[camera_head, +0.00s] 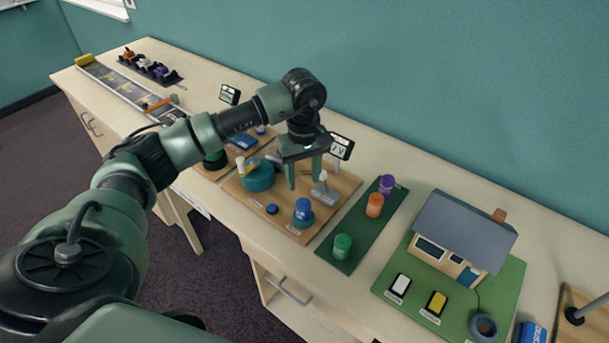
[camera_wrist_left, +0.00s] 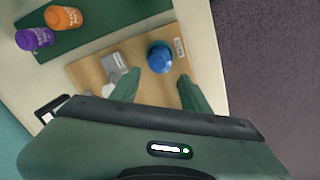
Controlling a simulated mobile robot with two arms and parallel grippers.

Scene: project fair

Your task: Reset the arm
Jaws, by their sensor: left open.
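My left arm (camera_head: 180,145) reaches in from the left over the table. My left gripper (camera_head: 304,178) points down above a wooden board (camera_head: 254,202). Its two green fingers are apart with nothing between them. In the left wrist view the open fingers (camera_wrist_left: 152,92) hang over the board, near a blue round piece (camera_wrist_left: 160,57) and a grey block (camera_wrist_left: 115,66). My right gripper is not in view.
A green mat with purple (camera_head: 386,184), orange (camera_head: 374,205) and green (camera_head: 342,246) cylinders lies right of the board. Further right stands a model house (camera_head: 455,240). A small display (camera_head: 341,146) stands behind the gripper. The table's front edge is fairly clear.

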